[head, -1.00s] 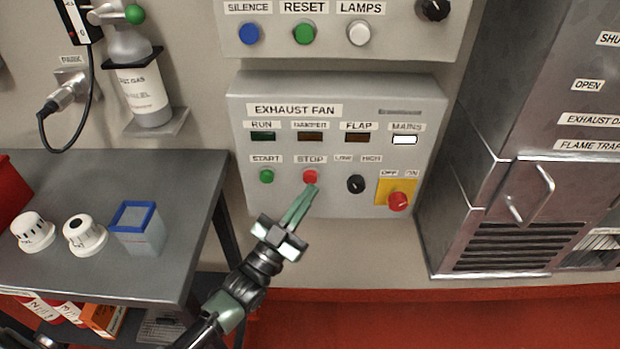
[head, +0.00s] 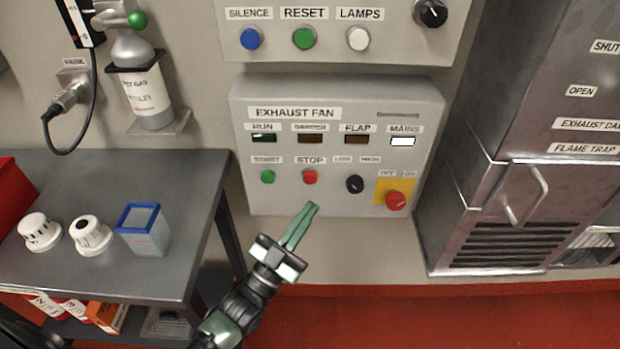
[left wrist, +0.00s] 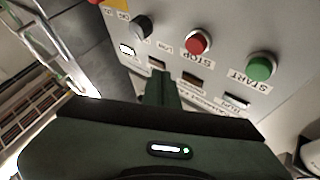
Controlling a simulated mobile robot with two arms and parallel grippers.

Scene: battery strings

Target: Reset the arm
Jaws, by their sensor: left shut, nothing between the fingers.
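My left gripper (head: 304,224) is shut with nothing in it. In the left wrist view the closed fingers (left wrist: 160,90) point toward the panel. The red stop button (head: 310,177) and the green start button (head: 267,176) are on the panel; they also show in the left wrist view, the red one (left wrist: 198,42) and the green one (left wrist: 261,67). The mains lamp (head: 402,141) is lit white. My right gripper is not in view.
A grey table (head: 110,270) at the left holds two white round detectors (head: 92,235) and a blue-rimmed box (head: 143,231). A metal cabinet with a handle (head: 525,194) stands at the right. Another panel (head: 380,60) is above. The red floor (head: 400,320) in front is clear.

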